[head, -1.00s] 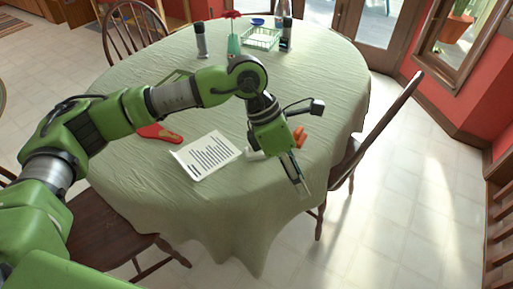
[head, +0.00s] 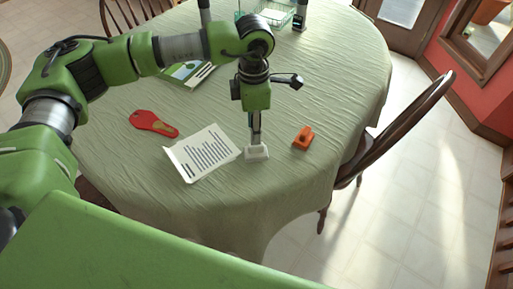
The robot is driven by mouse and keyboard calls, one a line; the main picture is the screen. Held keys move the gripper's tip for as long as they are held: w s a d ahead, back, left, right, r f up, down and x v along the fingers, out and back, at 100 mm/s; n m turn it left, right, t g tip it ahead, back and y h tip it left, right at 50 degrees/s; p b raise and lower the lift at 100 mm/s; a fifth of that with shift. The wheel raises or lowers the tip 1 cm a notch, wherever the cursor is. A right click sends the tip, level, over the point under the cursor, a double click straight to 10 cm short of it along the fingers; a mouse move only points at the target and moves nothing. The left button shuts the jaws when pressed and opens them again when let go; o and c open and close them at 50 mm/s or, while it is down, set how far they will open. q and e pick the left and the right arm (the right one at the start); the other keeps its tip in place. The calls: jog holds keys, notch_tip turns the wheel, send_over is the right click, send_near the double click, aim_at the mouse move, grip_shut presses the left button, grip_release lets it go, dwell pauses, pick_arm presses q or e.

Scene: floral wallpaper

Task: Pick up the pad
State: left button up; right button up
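A white sheet or pad (head: 203,154) with dark printed lines lies flat on the green tablecloth, near the front of the table. My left gripper (head: 256,143) points straight down just right of it. My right gripper is not in view.
A red item with a tan oval (head: 154,123) lies left of the pad. An orange object (head: 303,137) sits to the right. A green-and-white picture card (head: 188,74) lies behind. A wooden chair (head: 400,130) stands at the table's right edge.

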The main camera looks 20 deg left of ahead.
aim_at(256, 150)
pick_arm(q)
notch_tip(256, 150, down, 2)
jog(key=shift+w+f, duration=0.1)
jog(key=shift+f, duration=0.1)
notch_tip(256, 150, down, 2)
jog(key=shift+d+f+p, duration=0.1)
jog(key=shift+p, duration=0.5)
notch_tip(256, 150, down, 2)
jog(key=shift+d+f, duration=0.1)
jog(key=shift+f, duration=0.15)
jog(key=shift+w+f+p, duration=0.1)
jog(key=shift+f+p, duration=0.2)
jog(key=shift+f, duration=0.15)
grip_shut()
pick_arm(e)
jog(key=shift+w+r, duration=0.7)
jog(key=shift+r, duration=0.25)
